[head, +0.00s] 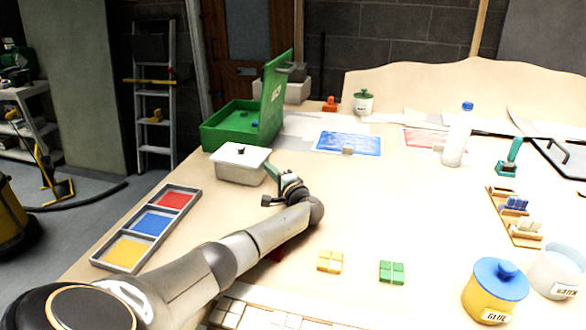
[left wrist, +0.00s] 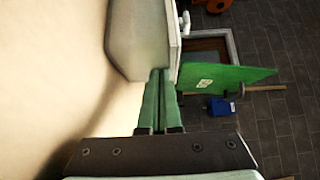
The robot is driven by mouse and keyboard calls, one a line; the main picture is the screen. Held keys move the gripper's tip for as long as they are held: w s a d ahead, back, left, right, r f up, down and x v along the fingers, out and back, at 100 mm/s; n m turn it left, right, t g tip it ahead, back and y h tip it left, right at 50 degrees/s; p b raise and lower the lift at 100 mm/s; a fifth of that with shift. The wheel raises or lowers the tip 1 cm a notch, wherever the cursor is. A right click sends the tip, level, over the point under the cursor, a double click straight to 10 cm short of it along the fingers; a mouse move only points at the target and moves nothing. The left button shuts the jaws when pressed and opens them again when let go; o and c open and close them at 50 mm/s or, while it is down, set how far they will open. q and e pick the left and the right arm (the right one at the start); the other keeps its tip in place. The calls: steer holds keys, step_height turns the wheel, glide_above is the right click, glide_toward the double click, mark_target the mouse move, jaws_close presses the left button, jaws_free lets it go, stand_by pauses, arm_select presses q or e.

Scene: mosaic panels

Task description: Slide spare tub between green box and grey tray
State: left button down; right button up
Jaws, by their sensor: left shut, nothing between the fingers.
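The spare tub (head: 240,168), a white-grey tub with a flat lid and dark knob, stands between the open green box (head: 212,138) behind it and the grey tray (head: 112,248) in front. The tray holds red, blue and yellow squares. My left gripper (head: 270,171) is shut and empty at the tub's right side; its fingertips look very close to the wall. In the left wrist view, the closed green fingers (left wrist: 160,74) point at the tub's side (left wrist: 137,42); whether they touch it I cannot tell. My right gripper is out of view.
The green box's lid (head: 272,92) stands up. Bare table lies between tub and tray.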

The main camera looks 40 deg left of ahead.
mark_target(241, 169)
arm_select(q)
steer(key=s+a, duration=0.1)
steer(key=a, duration=0.2)
steer(key=s+a, duration=0.2)
steer(key=a, duration=0.1)
steer(key=s+a, duration=0.2)
steer(key=a, duration=0.1)
steer(key=shift+a+b, duration=0.15)
steer(key=shift+b, duration=0.15)
